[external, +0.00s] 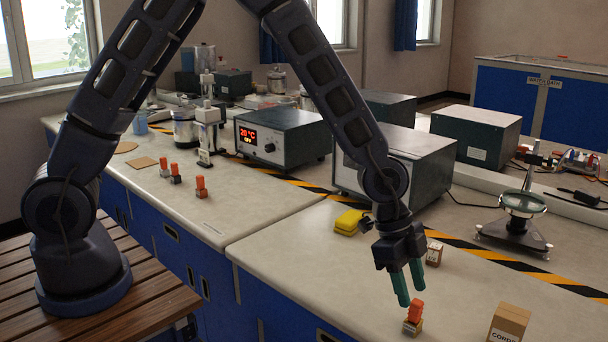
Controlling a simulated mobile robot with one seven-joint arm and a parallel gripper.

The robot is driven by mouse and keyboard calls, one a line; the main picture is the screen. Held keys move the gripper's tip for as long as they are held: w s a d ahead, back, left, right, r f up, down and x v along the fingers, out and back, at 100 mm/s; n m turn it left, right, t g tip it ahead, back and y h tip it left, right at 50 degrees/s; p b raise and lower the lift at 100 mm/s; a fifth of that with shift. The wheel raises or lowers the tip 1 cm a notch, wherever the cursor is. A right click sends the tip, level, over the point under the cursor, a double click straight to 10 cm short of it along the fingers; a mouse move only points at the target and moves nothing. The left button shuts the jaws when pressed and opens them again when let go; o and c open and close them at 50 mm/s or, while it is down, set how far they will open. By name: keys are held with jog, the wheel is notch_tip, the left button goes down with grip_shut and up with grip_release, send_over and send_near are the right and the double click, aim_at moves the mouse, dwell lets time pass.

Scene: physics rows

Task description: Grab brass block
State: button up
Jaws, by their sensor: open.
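A small block with an orange upper part and a yellowish, brass-like base (412,327) stands on the bench near its front edge. It appears to be the brass block, though it is too small to be sure of the metal. My gripper (410,294) points down just above and behind it, with its two green fingers apart and nothing seen between them. I cannot tell whether a fingertip touches the orange part.
A cardboard box (509,322) stands right of the block, and a smaller box (434,254) behind the gripper. A yellow object (350,222) lies to the left. A magnifier stand (515,232) is at the right. Several similar orange-topped blocks (201,188) stand farther left.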

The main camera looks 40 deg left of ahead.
aim_at(415, 301)
jog(key=x, duration=0.4)
jog(key=shift+d+f, duration=0.15)
jog(key=shift+f, duration=0.1)
grip_shut()
